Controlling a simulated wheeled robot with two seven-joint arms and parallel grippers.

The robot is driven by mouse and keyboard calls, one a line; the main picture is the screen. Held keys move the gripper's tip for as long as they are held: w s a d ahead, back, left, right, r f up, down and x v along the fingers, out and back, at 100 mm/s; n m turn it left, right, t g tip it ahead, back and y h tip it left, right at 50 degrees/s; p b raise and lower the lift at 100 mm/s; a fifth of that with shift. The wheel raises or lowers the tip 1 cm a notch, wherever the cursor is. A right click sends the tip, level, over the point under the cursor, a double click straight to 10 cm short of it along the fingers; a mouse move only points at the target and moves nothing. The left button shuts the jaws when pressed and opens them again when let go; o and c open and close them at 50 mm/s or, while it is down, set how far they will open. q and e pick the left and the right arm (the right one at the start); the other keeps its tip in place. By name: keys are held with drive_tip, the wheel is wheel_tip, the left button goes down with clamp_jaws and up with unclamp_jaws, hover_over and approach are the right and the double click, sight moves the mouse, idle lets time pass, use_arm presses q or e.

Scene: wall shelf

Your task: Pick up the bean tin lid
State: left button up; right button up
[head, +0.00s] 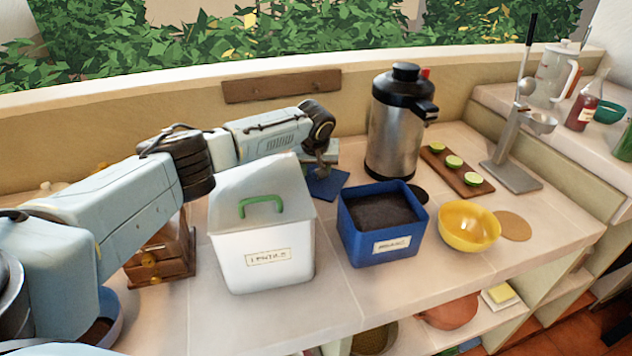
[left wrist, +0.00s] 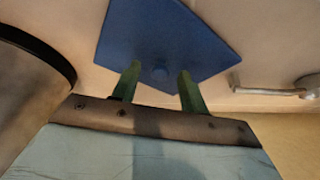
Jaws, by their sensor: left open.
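The blue bean tin lid (head: 329,186) lies flat on the counter, behind the white lentil tin, which hides part of it. In the left wrist view the lid (left wrist: 190,40) shows as a blue square with a small round knob (left wrist: 160,74). My left gripper (head: 323,168) is over the lid. In the left wrist view its two fingers (left wrist: 159,72) are apart, one on each side of the knob. I cannot tell whether they touch it. The blue bean tin (head: 359,235) stands uncovered, full of dark contents. My right gripper is in neither view.
The white lentil tin (head: 262,258) with a green handle stands in front of my left gripper. A steel urn (head: 391,130) stands behind the blue tin. A yellow bowl (head: 468,228), a cork disc (head: 514,226) and a board with limes (head: 436,163) are to the right.

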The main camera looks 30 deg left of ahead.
use_arm(q)
drive_tip(key=shift+w+f, duration=0.1)
drive_tip(key=shift+f, duration=0.1)
drive_tip(key=shift+c, duration=0.2)
clamp_jaws()
drive_tip(key=shift+r, duration=0.1)
